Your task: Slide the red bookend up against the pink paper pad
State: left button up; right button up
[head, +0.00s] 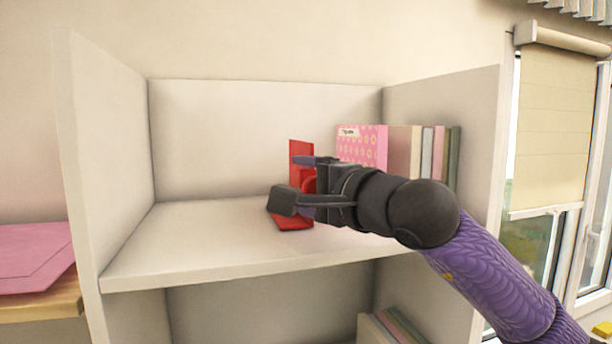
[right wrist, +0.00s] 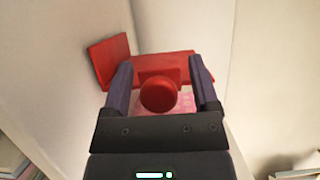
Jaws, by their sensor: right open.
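The red bookend (head: 301,149) stands on the upper shelf, partly hidden behind my right gripper. Its base (head: 293,223) shows below the gripper. The pink paper pad (head: 362,146) stands to its right with a patterned cover and a white label, and a gap shows between the two. My right gripper (head: 290,180) is open at the bookend. In the right wrist view, its fingers (right wrist: 160,70) are on either side of a round red knob (right wrist: 159,95) on the bookend, with space beside it. A bit of pink pattern shows beneath the knob. My left gripper is not in view.
Several books or pads (head: 425,150) stand right of the pink pad, near the right wall of the shelf (head: 180,240). The shelf left of the bookend is bare. A pink sheet (head: 35,255) lies outside the left wall. More books (head: 385,328) stand below.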

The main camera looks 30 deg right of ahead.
jog(key=shift+w+f, duration=0.1)
jog(key=shift+w, duration=0.15)
jog(key=shift+c, duration=0.4)
grip_shut()
